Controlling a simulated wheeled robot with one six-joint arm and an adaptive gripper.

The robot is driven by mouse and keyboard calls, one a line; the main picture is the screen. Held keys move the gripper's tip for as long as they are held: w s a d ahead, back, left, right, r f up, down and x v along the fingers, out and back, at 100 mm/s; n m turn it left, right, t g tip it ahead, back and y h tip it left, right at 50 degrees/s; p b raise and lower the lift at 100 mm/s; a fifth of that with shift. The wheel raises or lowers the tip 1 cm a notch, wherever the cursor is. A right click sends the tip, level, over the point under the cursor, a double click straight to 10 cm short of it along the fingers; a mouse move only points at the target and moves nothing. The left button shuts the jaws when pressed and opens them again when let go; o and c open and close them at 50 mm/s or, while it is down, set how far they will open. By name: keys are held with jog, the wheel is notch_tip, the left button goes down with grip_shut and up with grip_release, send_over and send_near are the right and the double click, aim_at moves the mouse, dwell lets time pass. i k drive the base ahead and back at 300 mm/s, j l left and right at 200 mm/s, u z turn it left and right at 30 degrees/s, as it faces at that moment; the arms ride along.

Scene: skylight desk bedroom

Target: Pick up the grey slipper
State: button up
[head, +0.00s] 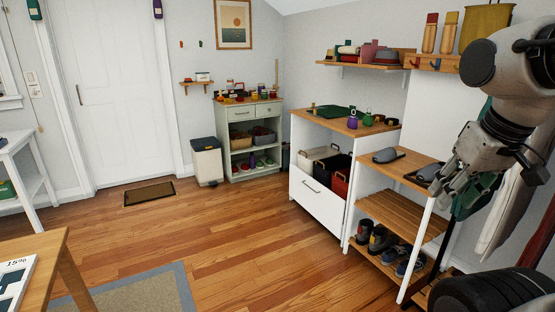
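A grey slipper (388,155) lies on the wooden top of the shoe rack (405,168), towards its left side. A second grey slipper-like shape (427,173) lies further right on the same top, close to my gripper in the picture and partly hidden by it. My gripper (447,193) hangs at the right, in front of the rack's right end, with its fingers pointing down and left. I cannot tell how far apart the fingers are, and I see nothing clearly between them.
Shoes (381,238) stand on a lower shelf. A white cabinet (318,203) adjoins the rack on the left. Hanging clothes (508,205) are behind my arm. A wooden table (44,262) and a rug (135,292) are at the lower left. The wooden floor between is clear.

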aim_at(386, 155)
jog(key=i+l+u, duration=0.2)
jog(key=i, duration=1.3)
jog(key=i+z, duration=0.15)
jog(key=i, duration=0.3)
jog(key=i+j+z, duration=0.1)
jog(key=i, duration=0.3)
jog(key=i+l+z, duration=0.1)
jog(key=z, duration=0.3)
jog(key=i+z, duration=0.55)
jog(key=z, duration=0.25)
jog(key=i+j+z, duration=0.2)
jog(key=z, duration=0.15)
